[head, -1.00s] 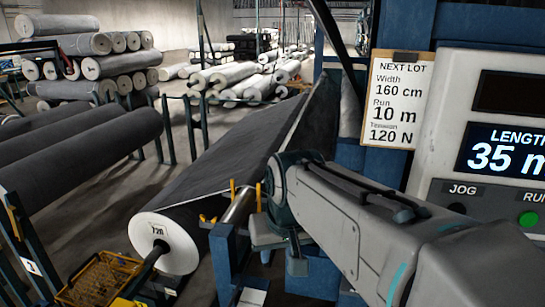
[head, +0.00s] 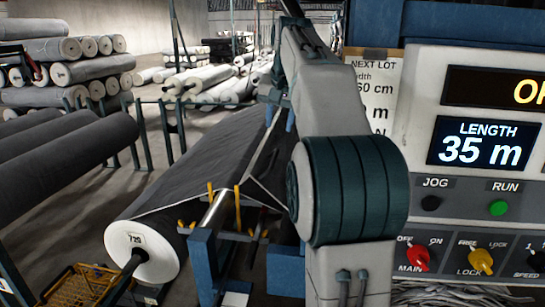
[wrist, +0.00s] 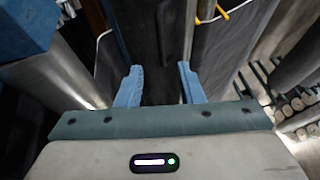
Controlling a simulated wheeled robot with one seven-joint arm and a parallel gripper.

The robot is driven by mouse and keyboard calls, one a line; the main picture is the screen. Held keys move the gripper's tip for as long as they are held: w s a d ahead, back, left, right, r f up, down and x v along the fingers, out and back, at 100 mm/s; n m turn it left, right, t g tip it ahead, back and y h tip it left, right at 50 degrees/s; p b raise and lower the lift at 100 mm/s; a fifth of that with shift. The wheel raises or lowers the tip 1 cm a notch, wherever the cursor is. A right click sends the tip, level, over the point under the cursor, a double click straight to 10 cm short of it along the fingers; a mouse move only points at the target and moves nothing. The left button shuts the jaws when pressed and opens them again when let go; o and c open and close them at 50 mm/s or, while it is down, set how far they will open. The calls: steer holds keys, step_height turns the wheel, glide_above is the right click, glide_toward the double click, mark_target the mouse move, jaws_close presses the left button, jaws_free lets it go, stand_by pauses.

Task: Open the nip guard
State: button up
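My gripper (head: 281,122) hangs fingers down above the dark fabric web (head: 205,150), its two blue fingers partly hidden by my arm in the head view. In the wrist view my gripper (wrist: 161,82) is open, with a dark surface beyond and nothing held. A metal bar (head: 214,208) with yellow uprights (head: 237,208) crosses in front of the fabric roll. A yellow piece (wrist: 212,14) shows at the top of the wrist view. I cannot tell for sure which part is the nip guard; my arm hides much of the machine.
The control panel (head: 463,215) stands close at right, with a LENGTH display reading 35 m. A lot note (head: 382,75) is partly behind my arm. The fabric roll (head: 145,252) and a yellow basket (head: 82,286) are at lower left. Stacked rolls (head: 65,72) stand behind.

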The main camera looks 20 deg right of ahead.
mark_target(273, 160)
steer(key=x, duration=1.3)
steer(key=shift+a+f, duration=0.1)
steer(key=shift+f, duration=0.1)
jaws_close()
